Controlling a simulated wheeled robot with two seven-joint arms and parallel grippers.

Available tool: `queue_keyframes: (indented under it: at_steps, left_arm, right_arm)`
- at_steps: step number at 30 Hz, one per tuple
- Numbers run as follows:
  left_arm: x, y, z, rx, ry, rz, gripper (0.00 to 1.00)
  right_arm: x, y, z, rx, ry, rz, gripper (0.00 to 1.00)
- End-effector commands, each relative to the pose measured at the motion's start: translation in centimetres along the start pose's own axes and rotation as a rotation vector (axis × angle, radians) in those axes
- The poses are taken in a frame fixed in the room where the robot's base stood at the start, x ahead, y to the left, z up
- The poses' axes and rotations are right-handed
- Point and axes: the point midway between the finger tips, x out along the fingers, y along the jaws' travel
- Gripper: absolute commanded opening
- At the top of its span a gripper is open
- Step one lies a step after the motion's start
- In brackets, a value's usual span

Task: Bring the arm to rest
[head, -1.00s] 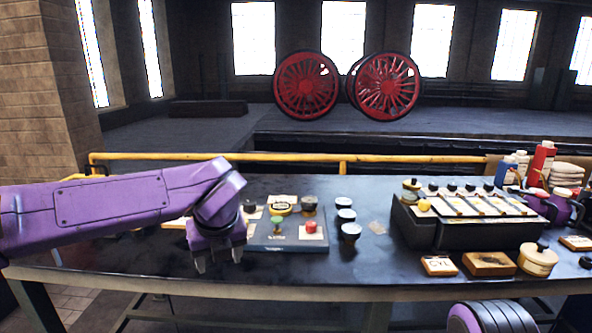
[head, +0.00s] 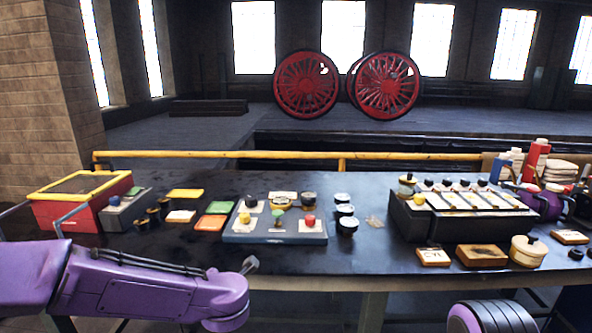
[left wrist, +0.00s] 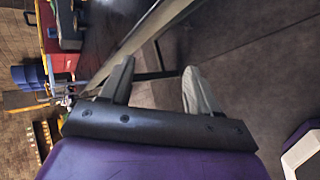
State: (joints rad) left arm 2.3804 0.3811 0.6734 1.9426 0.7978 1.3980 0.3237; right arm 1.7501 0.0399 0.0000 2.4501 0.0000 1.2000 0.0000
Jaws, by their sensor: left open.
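My left arm is purple and comes in from the left, low in the head view, in front of the table's near edge. Its gripper is at the arm's right end, where a grey fingertip (head: 250,265) shows; the rest is mostly hidden behind the wrist. In the left wrist view the left gripper (left wrist: 160,82) is open, with two grey fingers apart and nothing between them. It is clear of the table top, with floor behind the fingers. My right gripper is not in view.
The dark table (head: 385,262) holds a blue-grey board (head: 275,238) with coloured knobs, a black rack (head: 455,232), a red box with a yellow rim (head: 68,217), small cups (head: 345,210) and wooden blocks (head: 482,256). A yellow rail (head: 290,154) runs behind. Red wheels (head: 307,84) stand beyond.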

Motion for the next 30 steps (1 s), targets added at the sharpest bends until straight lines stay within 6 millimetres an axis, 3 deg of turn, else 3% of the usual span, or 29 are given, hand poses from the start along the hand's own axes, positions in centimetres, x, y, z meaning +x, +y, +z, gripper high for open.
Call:
queue_keyframes:
  at_steps: [5,7,12,15,18,21,30]
  left_arm:
    - [4.4,-10.5,-6.3,0.638,-0.064,0.003,0.61]
    - [5.2,-15.5,-10.2,0.911,-0.110,-0.039,0.61]
    - [3.9,-25.9,-21.5,1.431,-0.244,-0.222,0.61]
    - [1.8,-29.7,-28.1,1.608,-0.295,-0.355,0.61]
    - [0.2,-31.6,-33.0,1.701,-0.292,-0.464,0.61]
    - [-0.6,-32.8,-35.5,1.745,-0.286,-0.526,0.61]
    - [-0.9,-33.4,-35.9,1.743,-0.291,-0.542,0.61]
  right_arm:
    - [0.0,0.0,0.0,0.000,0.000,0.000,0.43]
    - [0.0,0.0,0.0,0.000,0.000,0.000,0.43]
    - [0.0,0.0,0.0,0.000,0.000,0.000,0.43]
    - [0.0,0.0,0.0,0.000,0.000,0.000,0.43]
    - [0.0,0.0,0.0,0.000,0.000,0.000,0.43]
    - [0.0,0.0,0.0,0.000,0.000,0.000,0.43]
    - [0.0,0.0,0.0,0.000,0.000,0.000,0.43]
